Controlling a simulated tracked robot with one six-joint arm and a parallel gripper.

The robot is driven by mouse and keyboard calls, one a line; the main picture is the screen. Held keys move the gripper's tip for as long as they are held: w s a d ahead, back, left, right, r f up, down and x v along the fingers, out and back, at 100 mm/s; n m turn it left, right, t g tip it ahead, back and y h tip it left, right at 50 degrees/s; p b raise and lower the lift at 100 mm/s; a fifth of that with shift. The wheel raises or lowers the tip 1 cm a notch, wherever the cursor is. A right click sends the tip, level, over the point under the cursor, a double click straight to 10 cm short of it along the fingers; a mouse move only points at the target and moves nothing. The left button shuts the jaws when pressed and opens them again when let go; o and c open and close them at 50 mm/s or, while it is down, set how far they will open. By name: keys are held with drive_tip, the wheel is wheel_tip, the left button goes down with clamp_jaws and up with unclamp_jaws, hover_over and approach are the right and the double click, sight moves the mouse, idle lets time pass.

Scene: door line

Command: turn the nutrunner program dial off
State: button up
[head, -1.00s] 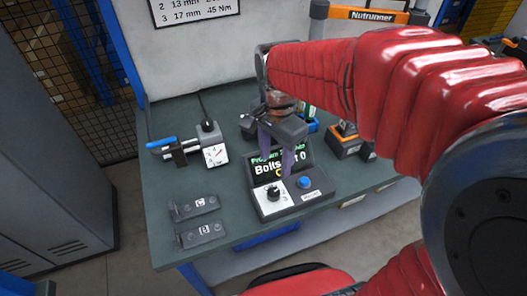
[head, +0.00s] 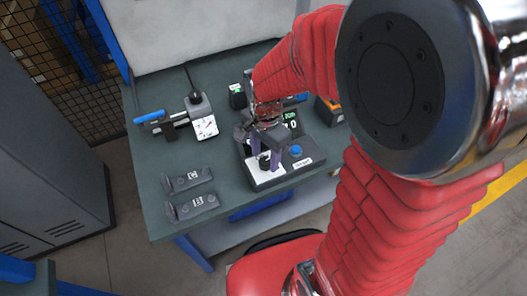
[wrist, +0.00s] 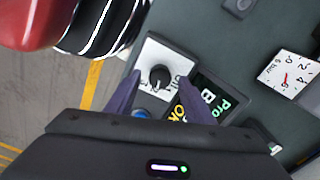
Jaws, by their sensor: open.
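The program dial (wrist: 160,77) is a black knob on a white plate, seen in the wrist view. In the head view the dial (head: 264,163) sits at the front left of the controller box (head: 278,181), partly hidden by my gripper. My gripper (head: 264,165) is above the dial with its purple fingers pointing down, open. In the wrist view its fingers (wrist: 165,98) stand apart on either side of the plate's lower part, with the knob between and beyond them. I cannot tell whether they touch it. A lit screen (wrist: 207,103) is partly covered by a finger.
A blue button (head: 296,150) is right of the dial on the same box. Brackets marked C (head: 187,179) and B (head: 192,205) lie to the left. A gauge (head: 205,127) and blue-handled tool (head: 150,117) stand farther back.

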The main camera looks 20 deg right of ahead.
drive_tip(key=shift+f, duration=0.75)
drive_tip(key=c, duration=1)
drive_tip(key=shift+c, duration=0.2)
